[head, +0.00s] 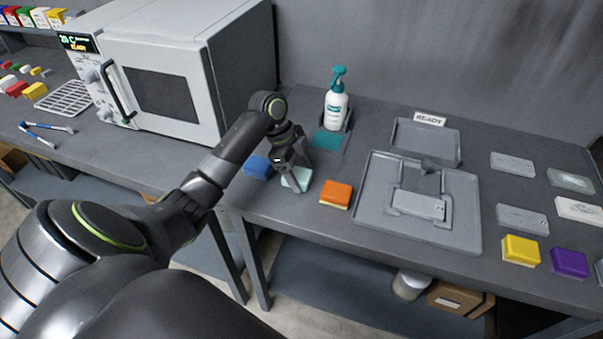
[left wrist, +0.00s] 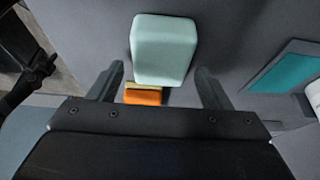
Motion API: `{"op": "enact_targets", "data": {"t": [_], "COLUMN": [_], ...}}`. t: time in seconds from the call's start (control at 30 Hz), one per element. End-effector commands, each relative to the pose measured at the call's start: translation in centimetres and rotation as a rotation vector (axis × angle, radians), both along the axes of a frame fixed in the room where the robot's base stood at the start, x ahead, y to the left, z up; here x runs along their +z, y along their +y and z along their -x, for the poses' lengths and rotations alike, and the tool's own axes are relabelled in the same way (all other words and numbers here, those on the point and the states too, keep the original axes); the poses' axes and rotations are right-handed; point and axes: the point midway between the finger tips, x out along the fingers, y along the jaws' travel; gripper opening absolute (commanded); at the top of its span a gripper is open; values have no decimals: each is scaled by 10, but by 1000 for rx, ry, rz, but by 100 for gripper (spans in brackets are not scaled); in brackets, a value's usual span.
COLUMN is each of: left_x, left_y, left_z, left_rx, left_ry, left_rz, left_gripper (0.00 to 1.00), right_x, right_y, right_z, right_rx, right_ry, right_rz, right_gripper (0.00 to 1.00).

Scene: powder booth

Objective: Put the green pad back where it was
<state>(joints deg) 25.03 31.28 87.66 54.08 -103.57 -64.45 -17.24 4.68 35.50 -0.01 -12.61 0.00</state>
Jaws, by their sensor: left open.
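The pale green pad (head: 297,178) lies at the front of the grey bench, between a blue pad and an orange pad. It is partly hidden by my left gripper (head: 296,172), which points down over it with its fingers open. In the left wrist view the pale green pad (left wrist: 165,48) shows in line with the gap between the open fingers of my left gripper (left wrist: 159,68). A gap shows at each side of the pad, and I cannot tell how far down the fingers reach beside it. My right gripper is not in view.
The blue pad (head: 258,166) and orange pad (head: 336,194) sit close on either side. A spray bottle (head: 337,108) stands behind, by a teal patch (head: 327,141). A grey tray (head: 465,235) is right; a white oven (head: 175,75) is left. Yellow (head: 520,250) and purple (head: 569,262) pads lie far right.

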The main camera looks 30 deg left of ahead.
Motion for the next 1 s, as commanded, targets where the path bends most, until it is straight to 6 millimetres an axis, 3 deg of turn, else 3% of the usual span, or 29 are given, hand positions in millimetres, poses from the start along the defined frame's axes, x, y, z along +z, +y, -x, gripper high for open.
{"op": "enact_targets", "data": {"t": [0.5, 0.7, 1.0], "left_x": [91, 103, 103], "left_y": [38, 42, 42], "left_z": [8, 10, 10], "left_rx": [0, -1, 0], "left_ry": [-3, 1, 1], "left_rz": [-3, -1, 0], "left_gripper": [72, 72, 72], "right_x": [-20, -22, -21], "right_y": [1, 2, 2], "right_z": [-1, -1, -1], "right_rx": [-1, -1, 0], "right_ry": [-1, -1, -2], "right_rz": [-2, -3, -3], "right_gripper": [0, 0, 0]}}
